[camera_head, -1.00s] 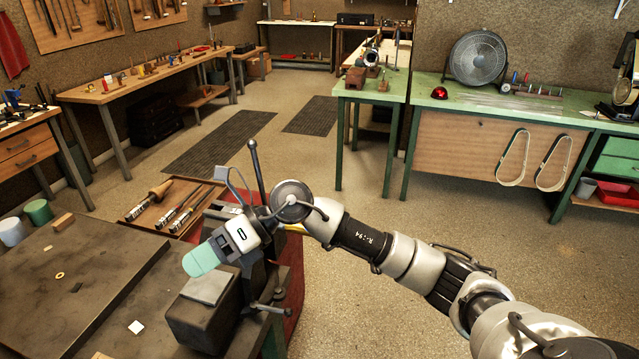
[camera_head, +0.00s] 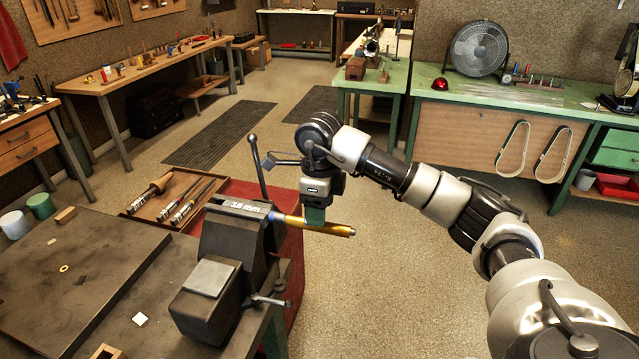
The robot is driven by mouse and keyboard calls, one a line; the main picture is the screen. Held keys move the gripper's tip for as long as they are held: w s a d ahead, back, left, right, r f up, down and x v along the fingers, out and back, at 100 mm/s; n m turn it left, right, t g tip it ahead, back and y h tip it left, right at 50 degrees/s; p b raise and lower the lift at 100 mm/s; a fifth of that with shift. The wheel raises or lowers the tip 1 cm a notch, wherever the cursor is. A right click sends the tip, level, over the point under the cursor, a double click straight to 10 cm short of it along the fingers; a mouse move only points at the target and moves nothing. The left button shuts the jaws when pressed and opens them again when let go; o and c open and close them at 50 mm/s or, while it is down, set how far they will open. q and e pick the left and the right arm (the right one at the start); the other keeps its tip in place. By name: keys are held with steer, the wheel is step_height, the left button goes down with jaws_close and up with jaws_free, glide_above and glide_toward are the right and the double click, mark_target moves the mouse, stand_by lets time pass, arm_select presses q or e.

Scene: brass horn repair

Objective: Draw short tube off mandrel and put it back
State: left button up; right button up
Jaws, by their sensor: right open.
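A brass short tube (camera_head: 336,229) sits on the outer end of a mandrel (camera_head: 289,219), pointing right past the bench edge. My left gripper is not in view.
A wooden tray (camera_head: 146,208) with several long-handled tools lies behind the vise. The vise handle (camera_head: 256,168) stands up close to my right gripper. A dark board (camera_head: 60,310) with small parts covers the bench at left. Open floor lies to the right.

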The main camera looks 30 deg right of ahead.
mark_target(346, 227)
steer(key=shift+f+p, duration=0.45)
steer(key=shift+f, duration=1.65)
jaws_close()
steer(key=shift+s+d+b, duration=0.2)
steer(key=shift+s+d, duration=0.7)
steer(key=shift+s, duration=0.2)
steer(key=shift+s+d+b, duration=0.15)
steer(key=shift+s+d, duration=0.75)
steer(key=shift+s, duration=0.2)
steer(key=s+d+b, duration=0.4)
steer(key=s+d, duration=0.3)
steer(key=s, duration=0.2)
steer(key=shift+d+b, duration=0.35)
